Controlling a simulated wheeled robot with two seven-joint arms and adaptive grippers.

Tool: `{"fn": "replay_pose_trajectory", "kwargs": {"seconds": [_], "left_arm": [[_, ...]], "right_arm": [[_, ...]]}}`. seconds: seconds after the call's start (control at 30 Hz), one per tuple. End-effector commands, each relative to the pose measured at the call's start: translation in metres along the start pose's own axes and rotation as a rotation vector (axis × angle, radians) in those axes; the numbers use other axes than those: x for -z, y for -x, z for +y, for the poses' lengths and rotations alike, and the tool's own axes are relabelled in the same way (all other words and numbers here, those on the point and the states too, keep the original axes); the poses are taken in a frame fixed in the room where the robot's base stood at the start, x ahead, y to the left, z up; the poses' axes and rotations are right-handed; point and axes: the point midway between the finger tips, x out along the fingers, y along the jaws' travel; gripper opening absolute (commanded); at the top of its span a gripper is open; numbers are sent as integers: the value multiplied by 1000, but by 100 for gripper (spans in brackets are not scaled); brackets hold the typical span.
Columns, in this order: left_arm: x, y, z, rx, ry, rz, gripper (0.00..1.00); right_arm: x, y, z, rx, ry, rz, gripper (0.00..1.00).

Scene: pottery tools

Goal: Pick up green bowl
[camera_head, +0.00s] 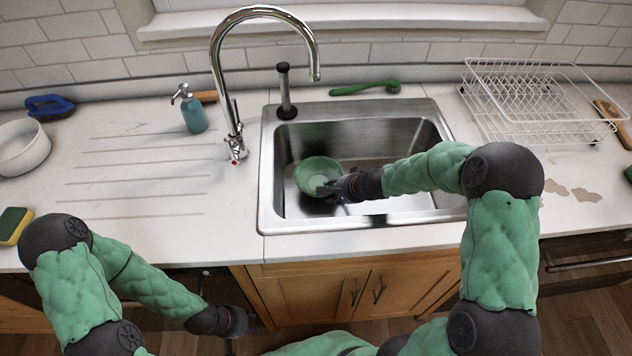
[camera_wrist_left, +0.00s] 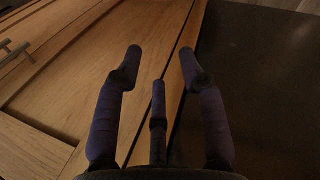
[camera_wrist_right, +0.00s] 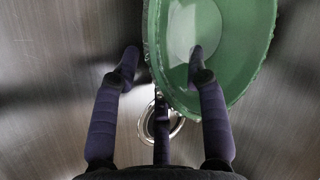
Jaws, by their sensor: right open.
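The green bowl (camera_head: 312,165) sits inside the metal sink, toward its left side. In the right wrist view the bowl (camera_wrist_right: 240,50) fills the upper right, with a pale patch in its middle. My right gripper (camera_head: 330,187) reaches into the sink from the right, at the bowl's near right edge. In its wrist view the right gripper (camera_wrist_right: 163,55) has its fingers spread, with one fingertip over the bowl's inside and the other outside its rim. I cannot tell whether they touch it. My left gripper (camera_head: 250,325) hangs low before the cabinet; in its wrist view the left gripper (camera_wrist_left: 160,52) is open and empty.
The sink (camera_head: 400,135) has steep walls and a drain (camera_wrist_right: 176,124) below the bowl. A tall faucet (camera_head: 222,80) stands at its left. A black plunger-like tool (camera_head: 286,95) and a green brush (camera_head: 365,87) are behind it. A dish rack (camera_head: 540,100) stands right.

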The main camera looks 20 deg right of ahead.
Motion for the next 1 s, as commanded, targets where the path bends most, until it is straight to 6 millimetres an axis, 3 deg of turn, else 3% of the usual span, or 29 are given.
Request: {"fn": "replay_pose_trajectory", "kwargs": {"seconds": [0.23, 0.27, 0.4, 1.0], "left_arm": [[0, 0, 0, 0, 0, 0, 40], [0, 0, 0, 0, 0, 0, 40], [0, 0, 0, 0, 0, 0, 40], [0, 1, 0, 0, 0, 0, 40]], "right_arm": [[0, 0, 0, 0, 0, 0, 43], [0, 0, 0, 0, 0, 0, 38], [0, 0, 0, 0, 0, 0, 0], [2, 2, -3, 5, 1, 3, 0]]}}
